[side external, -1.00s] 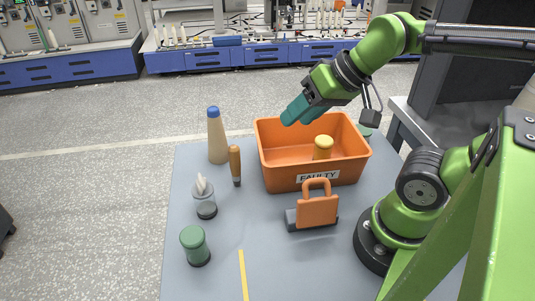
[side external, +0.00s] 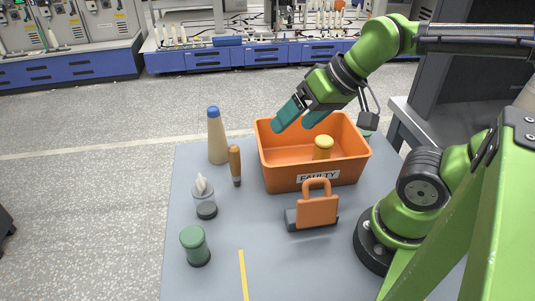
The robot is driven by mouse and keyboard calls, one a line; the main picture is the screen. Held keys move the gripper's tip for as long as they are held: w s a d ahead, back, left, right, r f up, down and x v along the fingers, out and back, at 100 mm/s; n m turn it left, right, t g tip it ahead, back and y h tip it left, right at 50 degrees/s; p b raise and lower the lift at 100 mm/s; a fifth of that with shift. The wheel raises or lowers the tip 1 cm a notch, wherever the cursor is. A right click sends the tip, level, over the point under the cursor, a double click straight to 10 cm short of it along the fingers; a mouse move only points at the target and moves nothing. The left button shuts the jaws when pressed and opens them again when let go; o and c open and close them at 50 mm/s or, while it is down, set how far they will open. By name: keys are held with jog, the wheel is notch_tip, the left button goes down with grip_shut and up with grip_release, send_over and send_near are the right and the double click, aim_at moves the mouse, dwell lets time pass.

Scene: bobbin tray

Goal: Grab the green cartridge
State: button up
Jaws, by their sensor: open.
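The green cartridge (side external: 194,245) stands upright on the grey table at the front left, with nothing touching it. My gripper (side external: 292,119) has teal fingers and is open and empty. It hangs above the back left part of the orange bin, well behind and to the right of the green cartridge.
The orange bin (side external: 283,178) marked FAULTY holds a yellow cartridge (side external: 322,149). An orange-handled item (side external: 317,211) stands before it. A blue-topped cone (side external: 217,140), an orange-handled tool (side external: 235,165) and a clear jar (side external: 205,203) stand left. A yellow line (side external: 243,274) marks the clear front table (side external: 285,268).

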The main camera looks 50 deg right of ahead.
jog(key=w+a+f+n+g, duration=0.25)
jog(key=w+a+g, duration=0.3)
jog(key=a, duration=0.75)
jog(key=m+g+h, duration=0.1)
jog(key=m+h, duration=0.1)
jog(key=m, duration=0.3)
send_over(192, 235)
notch_tip(192, 235, down, 2)
notch_tip(192, 235, down, 17)
jog(key=shift+r, duration=0.1)
jog(key=shift+c, duration=0.2)
jog(key=c, duration=1.2)
